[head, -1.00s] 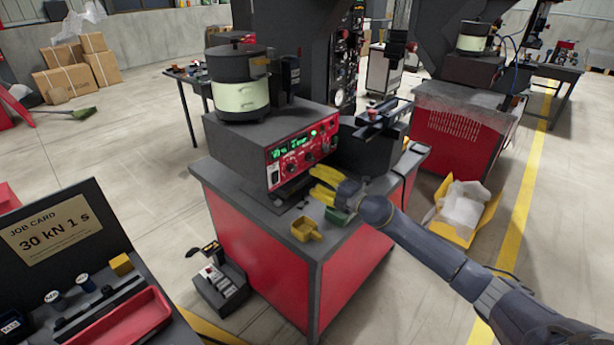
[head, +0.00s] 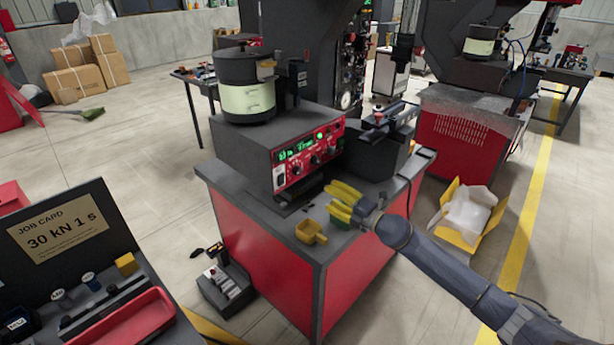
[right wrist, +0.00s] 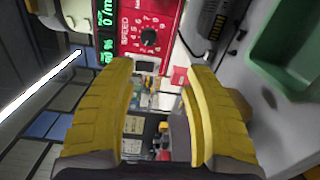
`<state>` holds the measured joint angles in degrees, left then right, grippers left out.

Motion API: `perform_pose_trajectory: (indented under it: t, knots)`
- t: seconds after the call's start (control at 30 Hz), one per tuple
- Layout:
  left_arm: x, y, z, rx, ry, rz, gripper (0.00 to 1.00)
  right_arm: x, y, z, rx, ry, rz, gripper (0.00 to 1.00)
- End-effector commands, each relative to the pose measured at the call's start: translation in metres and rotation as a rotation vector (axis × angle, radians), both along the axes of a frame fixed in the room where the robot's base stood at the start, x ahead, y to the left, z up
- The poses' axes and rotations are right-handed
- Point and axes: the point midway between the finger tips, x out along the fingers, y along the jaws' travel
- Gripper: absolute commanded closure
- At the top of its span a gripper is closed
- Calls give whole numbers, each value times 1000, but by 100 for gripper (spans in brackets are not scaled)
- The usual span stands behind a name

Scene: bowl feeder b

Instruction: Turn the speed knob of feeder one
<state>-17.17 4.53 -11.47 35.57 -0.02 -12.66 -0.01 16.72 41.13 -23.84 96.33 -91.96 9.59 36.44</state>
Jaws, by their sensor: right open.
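Feeder one stands on a red and grey cabinet (head: 270,250) in the head view, a dark bowl unit (head: 247,92) on a grey box with a red control panel (head: 305,158). The panel has green lit digits and several black knobs. In the right wrist view the speed knob (right wrist: 148,37) is small, black and round, with a white number scale and the word SPEED beside it. My right gripper (head: 333,195) has yellow fingers, open and empty, in front of the panel and below it, apart from the knob. Its fingers also frame the right wrist view (right wrist: 158,75). My left gripper is not in view.
A yellow scoop (head: 311,232) and a green tray (head: 340,214) sit on the cabinet top near my right gripper. A dark linear unit (head: 378,150) stands right of the panel. A job card board (head: 60,232) is at lower left.

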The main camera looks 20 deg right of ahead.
Motion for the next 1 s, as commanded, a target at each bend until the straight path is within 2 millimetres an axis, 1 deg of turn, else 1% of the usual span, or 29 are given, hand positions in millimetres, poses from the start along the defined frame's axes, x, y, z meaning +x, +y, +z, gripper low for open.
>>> perform_pose_trajectory:
  t: [0.03, 0.1, 0.17, 0.3, 0.5, 0.6, 0.7, 0.8, 1.0]
  knots:
    - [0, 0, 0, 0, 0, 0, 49, -6, 0, 0, -75, -43, -2, 49]
    - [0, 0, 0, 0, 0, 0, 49, -11, -2, 2, -203, -115, -5, 49]
    - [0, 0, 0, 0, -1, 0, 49, -15, -3, 3, -319, -177, -7, 49]
    - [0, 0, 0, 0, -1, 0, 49, -23, -6, 10, -614, -334, -15, 49]
    - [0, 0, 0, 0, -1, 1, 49, -26, -9, 24, -999, -536, -24, 49]
    - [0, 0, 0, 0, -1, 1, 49, -26, -9, 27, -1136, -605, -23, 49]
    - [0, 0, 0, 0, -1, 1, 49, -26, -9, 26, -1229, -648, -17, 49]
    - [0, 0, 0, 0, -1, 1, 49, -26, -8, 25, -1281, -673, -15, 49]
    - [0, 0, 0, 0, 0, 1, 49, -19, -5, 25, -1310, -688, -14, 49]
